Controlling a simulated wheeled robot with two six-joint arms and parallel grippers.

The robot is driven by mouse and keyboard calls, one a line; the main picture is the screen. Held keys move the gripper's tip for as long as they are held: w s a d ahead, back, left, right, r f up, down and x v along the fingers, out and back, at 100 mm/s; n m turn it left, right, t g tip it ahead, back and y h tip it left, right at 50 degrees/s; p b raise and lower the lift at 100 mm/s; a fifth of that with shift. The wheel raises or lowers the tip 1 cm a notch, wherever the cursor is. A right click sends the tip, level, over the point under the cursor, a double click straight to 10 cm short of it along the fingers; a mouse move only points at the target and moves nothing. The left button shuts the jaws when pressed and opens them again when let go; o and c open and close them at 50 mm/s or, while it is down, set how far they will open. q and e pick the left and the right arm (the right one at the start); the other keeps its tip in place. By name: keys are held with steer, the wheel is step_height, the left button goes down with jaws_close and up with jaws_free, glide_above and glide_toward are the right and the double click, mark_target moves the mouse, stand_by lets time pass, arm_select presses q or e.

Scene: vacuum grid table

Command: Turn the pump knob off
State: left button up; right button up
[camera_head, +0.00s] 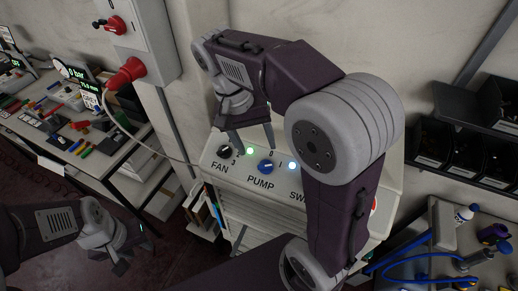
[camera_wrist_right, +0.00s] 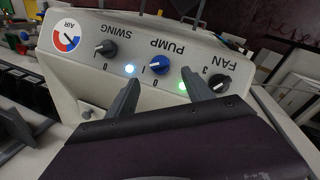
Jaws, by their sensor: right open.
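The blue pump knob (camera_head: 266,167) sits on the sloped panel of a cream control box, above the word PUMP and near the marks 0 and 1. It also shows in the right wrist view (camera_wrist_right: 159,65). A white light (camera_head: 292,165) glows beside the 1. I cannot tell for certain which mark the knob points to. My right gripper (camera_head: 252,143) is open and empty just above the panel. In the right wrist view its two fingers (camera_wrist_right: 163,85) are on either side of the pump knob's line, apart from it. My left gripper (camera_head: 126,252) hangs far off at lower left.
The black fan knob (camera_head: 224,151) and a green light (camera_head: 249,151) are close beside the pump knob. The swing knob (camera_wrist_right: 106,48) and an air gauge (camera_wrist_right: 66,37) are on the other side. A cluttered bench is at left, with a red plug (camera_head: 126,74) on the wall.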

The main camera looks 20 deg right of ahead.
steer(key=s, duration=0.1)
glide_above(265, 165)
steer(key=w+a, duration=0.1)
steer(key=a, duration=0.1)
steer(key=x, duration=0.3)
steer(key=shift+w+a+f, duration=0.15)
steer(key=shift+w+f, duration=0.05)
steer(key=shift+f, duration=0.2)
steer(key=x, duration=0.2)
steer(key=s+x, duration=0.1)
steer(key=x, duration=0.2)
steer(key=shift+p, duration=0.3)
steer(key=shift+w, duration=0.3)
arm_select(q)
steer(key=shift+r, duration=0.55)
arm_select(e)
jaws_close()
